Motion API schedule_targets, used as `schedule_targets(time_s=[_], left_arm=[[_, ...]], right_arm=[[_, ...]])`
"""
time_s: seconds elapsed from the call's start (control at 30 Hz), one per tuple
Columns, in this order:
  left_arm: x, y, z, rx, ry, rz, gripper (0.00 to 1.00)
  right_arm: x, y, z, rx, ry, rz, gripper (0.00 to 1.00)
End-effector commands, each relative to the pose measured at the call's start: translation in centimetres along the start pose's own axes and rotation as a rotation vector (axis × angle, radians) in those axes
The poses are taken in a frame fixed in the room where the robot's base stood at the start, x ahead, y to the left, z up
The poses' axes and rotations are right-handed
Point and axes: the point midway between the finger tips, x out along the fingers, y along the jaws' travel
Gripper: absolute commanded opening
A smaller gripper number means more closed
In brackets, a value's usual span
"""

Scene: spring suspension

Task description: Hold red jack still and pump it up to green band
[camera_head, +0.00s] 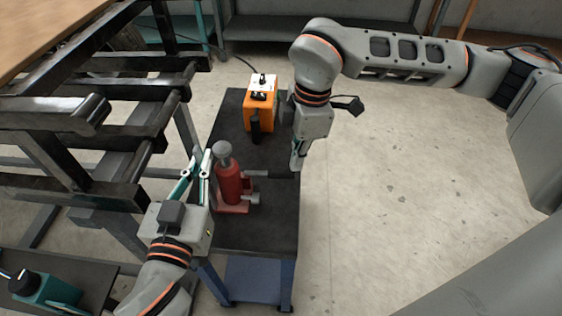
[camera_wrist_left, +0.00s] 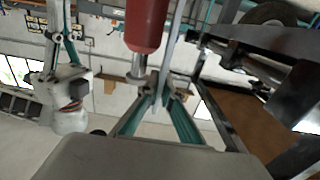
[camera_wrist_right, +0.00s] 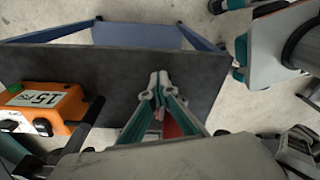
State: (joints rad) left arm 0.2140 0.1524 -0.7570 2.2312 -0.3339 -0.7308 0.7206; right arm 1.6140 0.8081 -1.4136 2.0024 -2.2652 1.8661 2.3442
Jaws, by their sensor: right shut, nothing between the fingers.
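The red jack (camera_head: 229,183) stands upright on the black top of a small table, with a grey round head and a dark handle (camera_head: 272,175) sticking out to the right. My left gripper (camera_head: 198,168) is beside the jack's left side. In the left wrist view the jack's red body (camera_wrist_left: 146,25) and silver stem (camera_wrist_left: 138,65) show close by the fingertips (camera_wrist_left: 157,88); a thin pale bar passes by them. Whether the fingers hold anything is unclear. My right gripper (camera_head: 297,162) is shut and empty near the handle's outer end. I cannot make out a green band.
An orange box (camera_head: 259,113) with a white label sits at the back of the black tabletop (camera_head: 265,220). A dark metal frame (camera_head: 110,140) stands close on the left. A teal jack-like item (camera_head: 40,288) lies lower left. Open floor spreads right.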

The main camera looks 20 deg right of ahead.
Motion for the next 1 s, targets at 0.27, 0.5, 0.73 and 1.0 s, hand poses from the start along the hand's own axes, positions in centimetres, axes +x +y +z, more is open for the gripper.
schedule_targets(time_s=[0.27, 0.5, 0.73, 1.0], left_arm=[[0.0, -0.1, 0.0, -0.001, 0.0, -0.001, 0.0], [0.0, -0.1, 0.0, 0.0, 0.0, -0.001, 0.0], [0.0, -0.1, 0.0, 0.0, 0.0, -0.001, 0.0], [0.0, 0.0, 0.0, 0.0, 0.0, -0.001, 0.0]], right_arm=[[0.1, -0.2, 0.3, 0.001, -0.003, -0.006, 0.0], [-2.0, -0.1, 0.3, 0.002, -0.002, -0.003, 0.0], [-6.8, 0.0, 0.2, 0.002, -0.002, -0.001, 0.0], [-11.0, 0.0, 0.3, 0.003, -0.003, -0.001, 0.0]])
